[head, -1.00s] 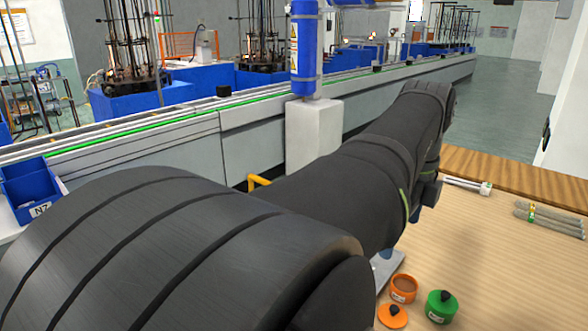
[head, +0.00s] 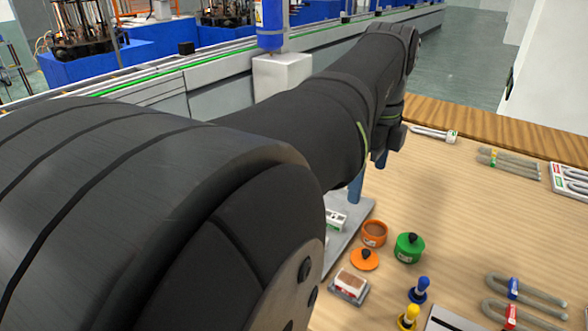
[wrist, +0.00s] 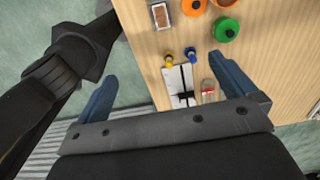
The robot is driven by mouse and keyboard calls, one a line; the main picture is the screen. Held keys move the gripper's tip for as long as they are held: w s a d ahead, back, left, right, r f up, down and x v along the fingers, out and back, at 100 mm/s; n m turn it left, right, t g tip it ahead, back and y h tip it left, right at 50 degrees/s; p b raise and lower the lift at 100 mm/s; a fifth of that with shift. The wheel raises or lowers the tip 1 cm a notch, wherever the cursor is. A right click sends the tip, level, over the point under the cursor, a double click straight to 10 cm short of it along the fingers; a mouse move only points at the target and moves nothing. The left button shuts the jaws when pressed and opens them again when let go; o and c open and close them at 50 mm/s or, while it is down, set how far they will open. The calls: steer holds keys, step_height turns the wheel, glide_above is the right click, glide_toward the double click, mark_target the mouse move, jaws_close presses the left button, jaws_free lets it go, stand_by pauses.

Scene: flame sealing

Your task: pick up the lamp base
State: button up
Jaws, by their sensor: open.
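I cannot tell for certain which item is the lamp base. My gripper (head: 367,176) hangs over the table's left edge in the head view, partly hidden by my arm. In the wrist view my gripper (wrist: 165,70) is open, with blue fingers wide apart and nothing between them in contact. Small items show beyond and between the fingers: a yellow-topped piece (wrist: 168,60), a blue-topped piece (wrist: 190,55), a white plate with black marks (wrist: 180,88) and a pale clear item with a red spot (wrist: 209,90).
An orange pot (head: 374,233), its orange lid (head: 365,260), a green pot (head: 409,247) and a tray with a brown block (head: 349,284) stand on the wooden table (head: 465,210). Bent tubes (head: 520,300) lie at right. The table's middle is clear.

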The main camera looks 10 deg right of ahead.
steer(key=shift+c, duration=0.2)
stand_by(0.3)
steer(key=c, duration=0.8)
steer(key=g+h, duration=0.3)
glide_toward(350, 279)
steer(key=x, duration=0.3)
steer(key=a+x, duration=0.1)
steer(key=shift+s+d+f, duration=0.15)
steer(key=shift+f, duration=0.3)
steer(key=shift+d+x, duration=0.2)
steer(key=shift+x, duration=1.25)
steer(key=shift+d+x, duration=0.25)
steer(key=shift+x, duration=1.2)
